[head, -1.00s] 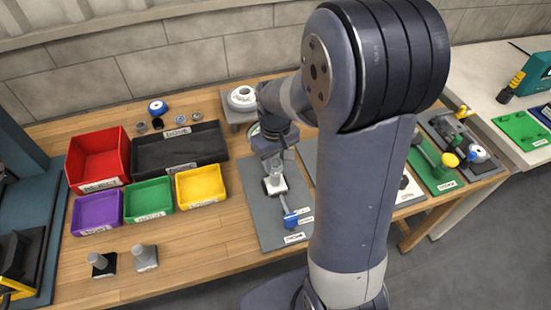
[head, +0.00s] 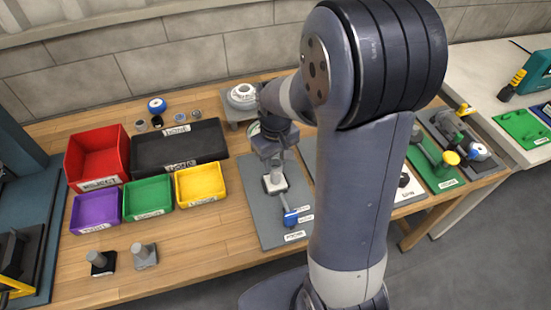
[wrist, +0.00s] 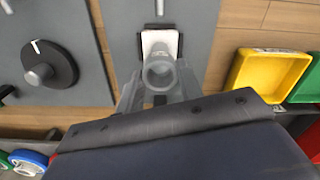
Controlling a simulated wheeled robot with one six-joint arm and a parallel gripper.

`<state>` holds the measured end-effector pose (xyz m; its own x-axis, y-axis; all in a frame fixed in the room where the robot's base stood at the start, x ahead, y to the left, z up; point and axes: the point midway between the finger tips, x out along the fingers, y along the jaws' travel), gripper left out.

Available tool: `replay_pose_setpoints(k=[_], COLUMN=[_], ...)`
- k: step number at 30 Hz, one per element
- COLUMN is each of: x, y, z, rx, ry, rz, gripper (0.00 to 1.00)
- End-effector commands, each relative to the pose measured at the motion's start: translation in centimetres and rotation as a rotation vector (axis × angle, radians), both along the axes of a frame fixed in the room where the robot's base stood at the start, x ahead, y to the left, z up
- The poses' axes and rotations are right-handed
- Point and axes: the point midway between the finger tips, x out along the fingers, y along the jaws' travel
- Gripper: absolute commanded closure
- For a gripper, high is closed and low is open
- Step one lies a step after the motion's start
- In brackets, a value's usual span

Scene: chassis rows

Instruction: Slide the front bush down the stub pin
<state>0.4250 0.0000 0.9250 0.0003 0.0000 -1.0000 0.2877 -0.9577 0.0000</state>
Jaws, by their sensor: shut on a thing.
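My gripper (wrist: 160,88) points down over the grey board (head: 262,222) in the head view. It is shut on the front bush (wrist: 160,72), a pale grey ring seen from above in the wrist view. The bush is over a white block (wrist: 160,42) on the board, which also shows below my gripper in the head view (head: 275,184). The stub pin is hidden by the bush and fingers, so I cannot tell how far down the pin the bush sits. A blue part (head: 290,217) stands near the board's front end.
Yellow (head: 201,200), green (head: 148,213) and purple (head: 95,226) bins and a black tray (head: 215,137) are left of the board. Two grey pegs stand on the bench at front left. In the wrist view, a round black part (wrist: 62,66) lies on a neighbouring board.

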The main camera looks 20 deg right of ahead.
Motion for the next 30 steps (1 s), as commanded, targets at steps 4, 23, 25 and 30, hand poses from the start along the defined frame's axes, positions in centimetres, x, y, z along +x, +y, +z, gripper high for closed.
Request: replay_pose_setpoints(k=[4,23,25,30], x=[0.0,0.0,0.0,0.0], y=[0.0,0.0,0.0,0.0], z=[0.0,-0.9,-1.0,-1.2], rx=[0.0,0.0,0.0,0.0], ry=[0.0,0.0,0.0,0.0], rz=[0.0,0.0,0.0,0.0], gripper=[0.9,0.9,0.9,0.9])
